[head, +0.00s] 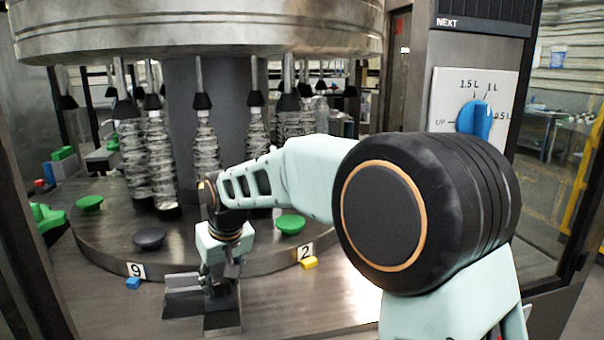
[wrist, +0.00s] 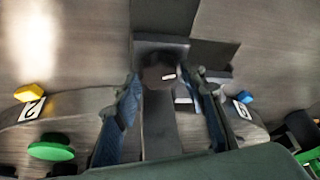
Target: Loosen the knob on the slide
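The slide (head: 183,303) is a grey metal assembly of plates on the deck at the front of the machine. It also shows in the wrist view as a dark bar and block (wrist: 160,135). A dark round knob (wrist: 158,75) with a small white mark sits on the block. My gripper (head: 215,285) points down over the slide and hides the knob in the head view. In the wrist view my gripper (wrist: 166,84) is open, one blue-grey finger on each side of the bar. The knob lies between the fingertips or just beyond them; contact is unclear.
The round turntable (head: 110,235) carries several clear bottles (head: 158,150) behind the slide. Green pads (head: 290,224) and a dark pad (head: 149,238) lie on it. A blue block (head: 133,283) and a yellow block (head: 309,262) flank the slide. A blue selector (head: 474,117) is at right.

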